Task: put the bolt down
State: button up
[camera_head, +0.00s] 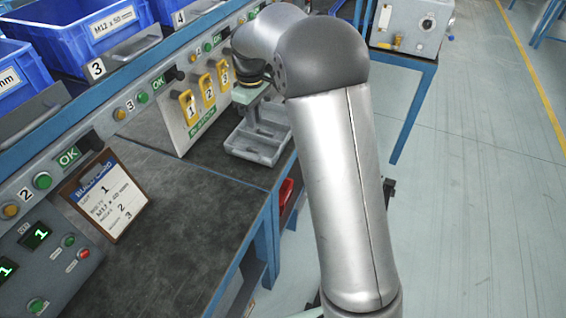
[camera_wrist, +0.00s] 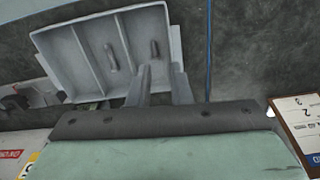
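A grey tray (camera_wrist: 88,62) with three compartments lies below my gripper in the wrist view; it also stands on the bench in the head view (camera_head: 258,155). One bolt (camera_wrist: 111,58) lies in its middle compartment. Another bolt (camera_wrist: 154,49) lies in the right compartment, just beyond my fingertips. My gripper (camera_wrist: 161,70) has its two fingers apart, with tray showing between them and nothing visibly held. In the head view my gripper is partly hidden by my arm.
A clipboard (camera_head: 106,197) leans against the panel on the dark bench top (camera_head: 185,220). Numbered yellow-handled items (camera_head: 208,92) hang on the panel behind the tray. Blue bins (camera_head: 75,30) stand above. The bench top left of the tray is clear.

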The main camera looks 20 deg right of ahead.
jog(key=s+d+m, duration=0.2)
jog(key=s+m, duration=0.2)
jog(key=s, duration=1.3)
jog(key=s+d+m, duration=0.3)
jog(key=s+m, duration=0.2)
jog(key=s, duration=1.2)
jog(key=shift+f, duration=0.35)
jog(key=shift+d+f, duration=0.1)
